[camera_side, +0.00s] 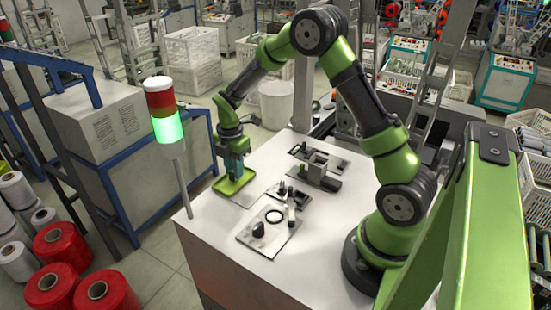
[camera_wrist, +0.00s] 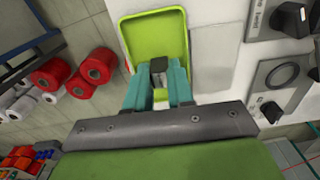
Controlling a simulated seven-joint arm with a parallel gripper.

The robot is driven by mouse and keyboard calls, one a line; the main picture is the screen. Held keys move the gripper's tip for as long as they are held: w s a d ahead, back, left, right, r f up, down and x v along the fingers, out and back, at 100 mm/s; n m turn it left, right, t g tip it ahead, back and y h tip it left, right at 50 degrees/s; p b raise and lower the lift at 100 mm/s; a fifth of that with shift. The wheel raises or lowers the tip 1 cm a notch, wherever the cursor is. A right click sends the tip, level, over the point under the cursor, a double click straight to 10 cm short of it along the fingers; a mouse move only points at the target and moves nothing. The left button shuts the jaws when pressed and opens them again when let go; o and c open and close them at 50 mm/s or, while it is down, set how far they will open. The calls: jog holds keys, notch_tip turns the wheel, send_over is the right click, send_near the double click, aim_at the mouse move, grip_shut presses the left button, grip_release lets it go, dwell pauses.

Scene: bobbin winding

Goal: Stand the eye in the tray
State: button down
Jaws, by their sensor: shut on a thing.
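The lime-green tray (camera_side: 222,189) lies at the far left corner of the white table; in the wrist view its bare floor (camera_wrist: 154,35) shows ahead of my fingers. My gripper (camera_side: 234,171) points down over the tray. In the wrist view its teal fingers (camera_wrist: 159,80) are shut on a small grey piece (camera_wrist: 159,66), which I take to be the eye. The fingers hide most of it, and its shape is hard to tell. I cannot tell whether it touches the tray floor.
A pale flat pad (camera_wrist: 215,60) lies right of the tray. A plate (camera_side: 252,238) with a black ring and black knob is nearer the front. A grey block fixture (camera_side: 318,168) stands farther back. A signal post (camera_side: 180,180) with a green light rises by the table's left edge.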

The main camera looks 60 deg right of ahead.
jog(key=c, duration=0.9)
grip_release()
jog(key=shift+r, duration=3.55)
